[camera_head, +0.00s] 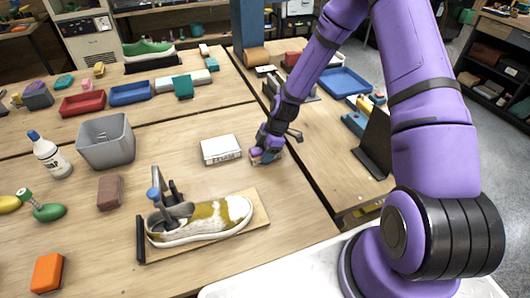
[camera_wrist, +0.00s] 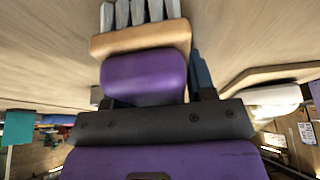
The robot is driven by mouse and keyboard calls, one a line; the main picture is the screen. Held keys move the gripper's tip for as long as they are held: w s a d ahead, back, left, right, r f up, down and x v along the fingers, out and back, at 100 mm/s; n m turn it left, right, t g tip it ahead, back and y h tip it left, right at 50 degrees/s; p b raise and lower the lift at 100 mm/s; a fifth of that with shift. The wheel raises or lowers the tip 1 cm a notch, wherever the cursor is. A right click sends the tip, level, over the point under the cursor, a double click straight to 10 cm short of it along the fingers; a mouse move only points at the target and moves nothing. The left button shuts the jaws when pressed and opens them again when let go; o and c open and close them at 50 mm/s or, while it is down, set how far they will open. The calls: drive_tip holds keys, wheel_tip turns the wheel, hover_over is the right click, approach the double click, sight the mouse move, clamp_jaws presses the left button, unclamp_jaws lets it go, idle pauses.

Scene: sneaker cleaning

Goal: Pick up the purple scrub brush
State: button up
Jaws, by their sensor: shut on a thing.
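The purple scrub brush (camera_wrist: 145,77) fills the middle of the wrist view, with a rounded purple grip, a tan base and pale grey bristles. My gripper (camera_head: 264,150) is shut on it, low at the right part of the table, just right of a white box. In the head view only a small tan part of the brush (camera_head: 268,158) shows under my gripper, and the rest is hidden. I cannot tell whether the bristles touch the tabletop.
A white box (camera_head: 221,149) lies close to the left of my gripper. A white and mustard sneaker (camera_head: 215,218) sits on a wooden board in front.

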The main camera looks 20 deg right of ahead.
sight(262, 147)
drive_tip(key=shift+r, duration=0.15)
drive_tip(key=shift+r, duration=0.25)
wheel_tip(262, 147, up, 3)
drive_tip(key=shift+r, duration=0.2)
drive_tip(key=s, duration=1)
drive_tip(key=s+r, duration=0.1)
drive_tip(key=s, duration=0.5)
drive_tip(key=shift+d, duration=0.1)
drive_tip(key=shift+o, duration=1.2)
drive_tip(key=shift+c, duration=0.3)
